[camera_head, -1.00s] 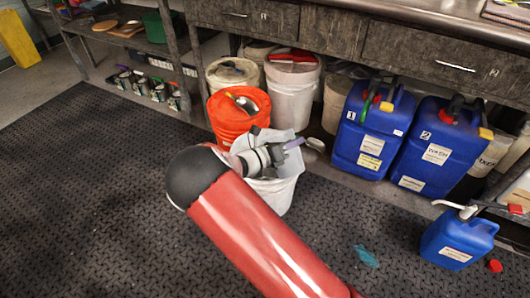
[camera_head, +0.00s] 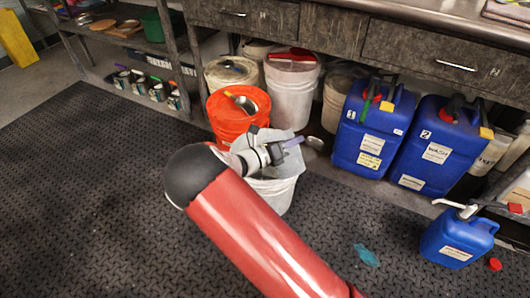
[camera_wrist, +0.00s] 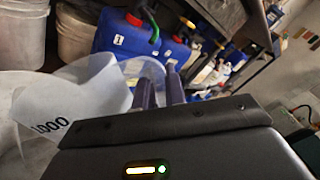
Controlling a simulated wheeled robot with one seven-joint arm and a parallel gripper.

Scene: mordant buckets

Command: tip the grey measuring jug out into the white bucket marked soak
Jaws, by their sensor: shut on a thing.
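In the wrist view, the purple fingers of my gripper (camera_wrist: 160,88) are shut on part of the pale grey, see-through measuring jug (camera_wrist: 92,92). The jug's wall fills the left of that view and bears a dark "1000" mark. In the head view, my arm and wrist cover part of the jug and bucket. I cannot read a soak label, see what the jug holds, or tell its exact tilt.
An orange bucket (camera_head: 230,120) stands close behind the white bucket. Further back are a white pail with a red item on it (camera_head: 292,95) and large blue canisters (camera_head: 370,135). A small blue canister (camera_head: 458,238) stands at right. The dark mat (camera_head: 90,200) is clear at left.

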